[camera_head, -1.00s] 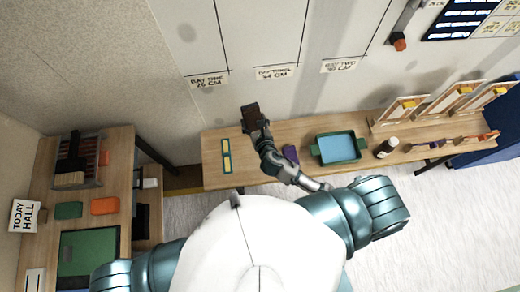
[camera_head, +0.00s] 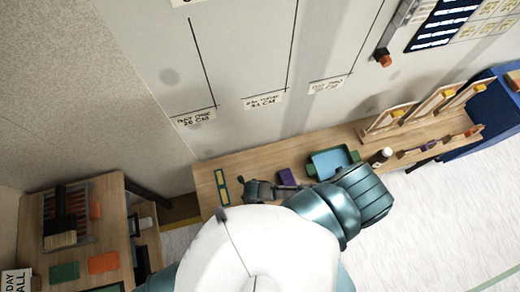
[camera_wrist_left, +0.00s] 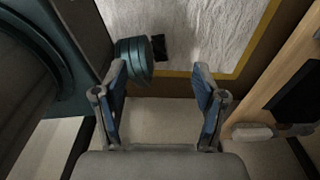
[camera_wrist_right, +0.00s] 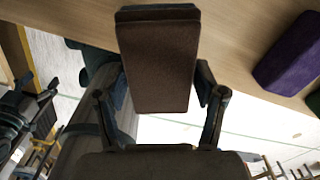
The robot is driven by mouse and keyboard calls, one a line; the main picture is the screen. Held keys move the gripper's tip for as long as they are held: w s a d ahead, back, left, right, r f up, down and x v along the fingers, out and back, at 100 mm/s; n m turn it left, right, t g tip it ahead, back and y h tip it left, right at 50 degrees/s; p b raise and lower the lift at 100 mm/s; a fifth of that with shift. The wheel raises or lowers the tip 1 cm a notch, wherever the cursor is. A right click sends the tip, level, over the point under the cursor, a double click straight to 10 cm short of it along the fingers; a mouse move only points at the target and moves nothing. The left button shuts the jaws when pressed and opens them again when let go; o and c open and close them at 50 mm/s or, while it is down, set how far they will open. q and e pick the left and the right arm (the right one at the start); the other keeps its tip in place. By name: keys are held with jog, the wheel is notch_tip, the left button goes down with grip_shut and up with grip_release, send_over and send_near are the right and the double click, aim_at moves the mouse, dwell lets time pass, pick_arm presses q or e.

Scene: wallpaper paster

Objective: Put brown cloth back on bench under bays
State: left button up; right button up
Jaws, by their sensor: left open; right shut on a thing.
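In the head view my right gripper (camera_head: 262,189) is low over the left part of the wooden bench (camera_head: 207,178), under the labelled bays (camera_head: 235,60) on the wall. I cannot tell whether the cloth touches the bench. My left gripper (camera_wrist_left: 162,72) is open and empty in the left wrist view, away from the bench. It is hidden in the head view.
On the bench, a green-yellow framed strip (camera_head: 222,188) lies left of my right gripper. A purple block (camera_head: 287,178) and a blue-green tray (camera_head: 330,162) lie to its right, then a white-capped bottle (camera_head: 381,156). A side table (camera_head: 35,212) stands at left.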

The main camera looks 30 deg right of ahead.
jog(key=w+d, duration=0.3)
jog(key=shift+w+d+f, duration=0.15)
jog(key=shift+w+f, duration=0.05)
jog(key=shift+w, duration=0.1)
jog(key=shift+w+d, duration=0.15)
jog(key=shift+d, duration=0.05)
jog(key=f, duration=0.1)
jog(key=d+f, duration=0.1)
jog(key=f, duration=0.1)
jog(key=shift+w+d+f, duration=0.3)
jog(key=shift+w+d, duration=0.05)
jog(key=shift+f, duration=0.15)
jog(key=shift+c, duration=0.6)
jog(key=o, duration=1.3)
jog(key=shift+a, duration=0.25)
pick_arm(q)
jog(key=shift+w+a+r+p, duration=0.3)
jog(key=shift+a+r+p, duration=0.15)
jog(key=shift+r+p, duration=0.05)
jog(key=shift+w+a+r+p, duration=0.25)
jog(key=shift+a+r+p, duration=0.15)
jog(key=shift+r+p, duration=0.1)
pick_arm(e)
notch_tip(320, 180, up, 12)
jog(key=shift+d+r, duration=0.1)
pick_arm(q)
jog(key=shift+d, duration=0.1)
